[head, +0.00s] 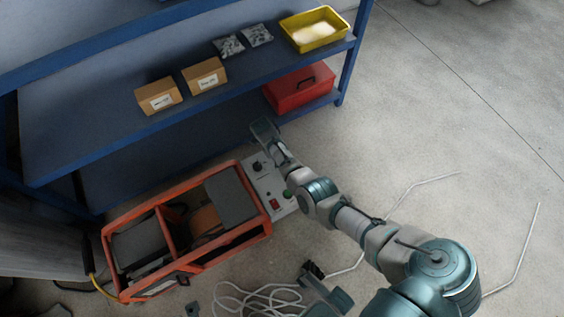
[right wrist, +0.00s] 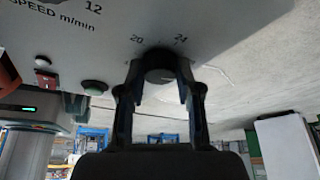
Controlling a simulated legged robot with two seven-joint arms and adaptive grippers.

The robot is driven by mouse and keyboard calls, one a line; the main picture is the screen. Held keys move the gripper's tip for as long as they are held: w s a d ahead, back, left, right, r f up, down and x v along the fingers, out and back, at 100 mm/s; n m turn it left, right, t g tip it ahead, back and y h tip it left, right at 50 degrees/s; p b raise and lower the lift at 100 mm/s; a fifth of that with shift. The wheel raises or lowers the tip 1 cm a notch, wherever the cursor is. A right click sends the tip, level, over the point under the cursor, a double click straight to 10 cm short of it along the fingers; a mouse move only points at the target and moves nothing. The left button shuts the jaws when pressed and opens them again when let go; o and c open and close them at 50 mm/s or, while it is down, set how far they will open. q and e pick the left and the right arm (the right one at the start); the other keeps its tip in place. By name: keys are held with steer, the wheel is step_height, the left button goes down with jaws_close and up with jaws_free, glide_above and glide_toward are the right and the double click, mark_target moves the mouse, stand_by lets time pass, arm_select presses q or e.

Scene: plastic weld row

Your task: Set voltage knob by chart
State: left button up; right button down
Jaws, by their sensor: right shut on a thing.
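The voltage knob (right wrist: 159,62) is a dark round knob on the sloping grey panel (right wrist: 220,25), with the printed numbers 20 and 24 on either side. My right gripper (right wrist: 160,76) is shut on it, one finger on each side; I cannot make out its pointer. In the head view my right gripper (head: 267,136) is over the upper end of the welder's control panel (head: 268,188) and hides part of it. My left gripper (head: 325,290) seems to be the dark teal shape at the bottom edge; its jaws are unclear. No chart can be made out.
The orange-framed welder (head: 195,262) stands beside the blue shelf (head: 110,150). The panel has a red switch (head: 274,203) and a green button (head: 288,193). The shelf holds cartons, packets and a yellow bin (head: 313,43), with a red box (head: 300,92) below. White cable (head: 255,300) lies coiled.

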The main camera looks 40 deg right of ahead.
steer(key=shift+w+d+r, duration=0.1)
steer(key=shift+w+r, duration=0.05)
steer(key=shift+w, duration=0.05)
stand_by(0.3)
steer(key=c, duration=1)
jaws_free()
steer(key=shift+o, duration=1.1)
steer(key=v, duration=1.1)
steer(key=shift+w+r, duration=0.2)
steer(key=shift+r, duration=0.05)
